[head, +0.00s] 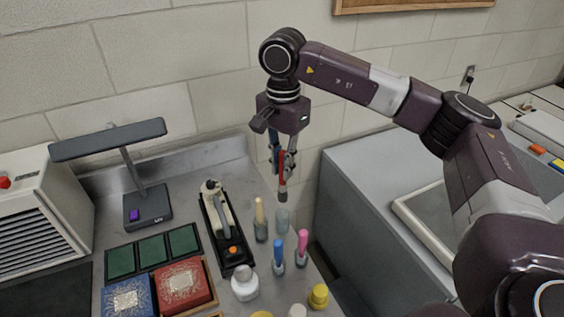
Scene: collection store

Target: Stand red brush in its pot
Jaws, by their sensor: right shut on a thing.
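My right gripper (284,163) points down and is shut on the red brush (282,176). The brush hangs upright with its dark tip down, above the back right part of the counter. Just below it is a small, clear grey pot (282,219) that looks empty. A gap seems to show between the tip and the pot, but its depth is hard to judge. My left gripper is out of view.
Brushes stand in pots close by: tan (260,215), blue (278,255) and pink (302,245). A white jar (244,283) and yellow-lidded jar (318,297) are in front. A black tool (222,229), lamp (140,180) and boxes are left. A grey cabinet (345,205) stands right.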

